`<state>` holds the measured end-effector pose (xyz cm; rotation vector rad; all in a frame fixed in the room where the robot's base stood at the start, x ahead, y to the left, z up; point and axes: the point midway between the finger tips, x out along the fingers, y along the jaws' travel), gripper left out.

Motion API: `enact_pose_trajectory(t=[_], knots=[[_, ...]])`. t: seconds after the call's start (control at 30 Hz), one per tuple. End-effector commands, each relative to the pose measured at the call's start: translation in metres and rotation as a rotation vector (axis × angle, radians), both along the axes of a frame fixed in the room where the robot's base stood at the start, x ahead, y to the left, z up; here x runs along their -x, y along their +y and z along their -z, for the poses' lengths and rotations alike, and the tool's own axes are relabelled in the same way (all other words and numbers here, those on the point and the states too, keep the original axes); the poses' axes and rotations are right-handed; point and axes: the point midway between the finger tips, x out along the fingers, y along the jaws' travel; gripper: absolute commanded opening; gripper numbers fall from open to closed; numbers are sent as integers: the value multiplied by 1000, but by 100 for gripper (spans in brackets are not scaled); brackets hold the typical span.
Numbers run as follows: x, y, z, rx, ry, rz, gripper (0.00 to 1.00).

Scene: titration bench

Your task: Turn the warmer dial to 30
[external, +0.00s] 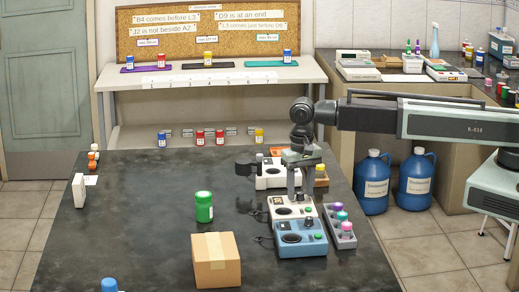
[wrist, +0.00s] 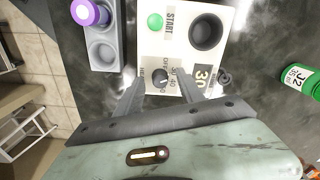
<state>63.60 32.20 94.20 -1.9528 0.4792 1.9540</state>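The cream warmer (external: 283,213) stands on the dark bench, and it also shows in the wrist view (wrist: 150,45). The dial's pointer is too small to read surely. My gripper (wrist: 160,88) is open and points down, with a finger on each side of the dial and gaps between. In the external view my gripper (external: 299,192) is over the warmer.
A blue device (external: 301,250) stands in front of the warmer. A grey rack (external: 345,240) with coloured-capped vials is to the right. A green jar (external: 204,207) and a cardboard box (external: 216,262) stand to the left. Another white device (external: 268,181) is behind.

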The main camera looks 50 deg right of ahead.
Motion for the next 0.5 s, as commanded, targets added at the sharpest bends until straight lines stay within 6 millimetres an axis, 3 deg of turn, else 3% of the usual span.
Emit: enact_pose_trajectory(t=[0.3, 0.5], knots=[[0, 0, -3, 0, 0, 0, 45], [0, 0, -28, 0, 0, 0, 45]])
